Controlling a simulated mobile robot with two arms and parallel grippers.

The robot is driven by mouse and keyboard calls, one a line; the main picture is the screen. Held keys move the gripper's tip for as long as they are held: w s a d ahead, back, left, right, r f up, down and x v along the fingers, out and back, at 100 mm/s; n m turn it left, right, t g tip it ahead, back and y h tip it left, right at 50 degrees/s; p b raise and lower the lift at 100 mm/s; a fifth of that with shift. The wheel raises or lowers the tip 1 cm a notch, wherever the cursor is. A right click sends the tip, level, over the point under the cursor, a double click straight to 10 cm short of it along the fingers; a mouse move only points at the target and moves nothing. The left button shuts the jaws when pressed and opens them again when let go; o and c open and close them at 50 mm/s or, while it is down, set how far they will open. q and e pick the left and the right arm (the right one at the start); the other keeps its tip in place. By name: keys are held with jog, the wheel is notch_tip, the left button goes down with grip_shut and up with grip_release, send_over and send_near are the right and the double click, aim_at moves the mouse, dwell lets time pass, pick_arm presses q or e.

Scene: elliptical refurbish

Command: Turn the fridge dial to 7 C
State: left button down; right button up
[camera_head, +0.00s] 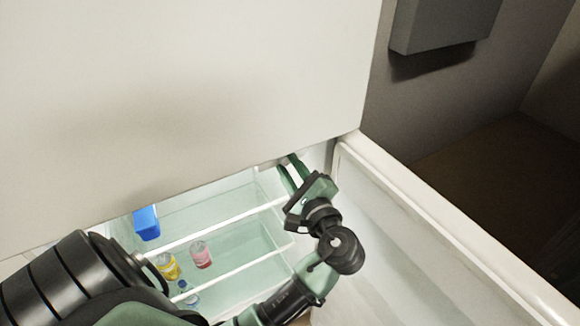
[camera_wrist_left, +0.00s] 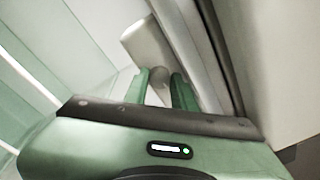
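The open fridge (camera_head: 225,232) has a lit interior. My left gripper (camera_head: 287,170) reaches up inside it, near the top right, under the edge of the large white panel. In the left wrist view, my left gripper (camera_wrist_left: 160,80) has its two green fingers on both sides of a small rounded grey knob, the dial (camera_wrist_left: 158,90). The knob fills the gap between the fingers. It sits by a pale box-like housing (camera_wrist_left: 148,45). The dial's markings and setting cannot be read. In the head view the gripper and panel hide the dial. My right gripper is not in view.
A large white panel (camera_head: 180,90) covers the upper left. The fridge door (camera_head: 420,230) stands open at the right. Below my gripper, shelves hold a blue container (camera_head: 146,222), a yellow jar (camera_head: 167,267), a pink jar (camera_head: 201,254) and a small bottle (camera_head: 187,294).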

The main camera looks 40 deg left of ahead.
pick_arm(q)
jog(key=shift+f+n+b, duration=0.25)
jog(key=shift+n+b, duration=0.15)
jog(key=shift+b, duration=0.25)
jog(key=shift+r+n, duration=0.1)
jog(key=shift+n, duration=0.2)
jog(key=shift+r, duration=0.1)
jog(key=c, duration=1.4)
grip_release()
jog(key=shift+c, duration=0.2)
jog(key=b+v, duration=0.2)
jog(key=v, duration=0.5)
jog(key=shift+d+b, duration=0.3)
jog(key=shift+d, duration=0.1)
jog(key=shift+s, duration=0.15)
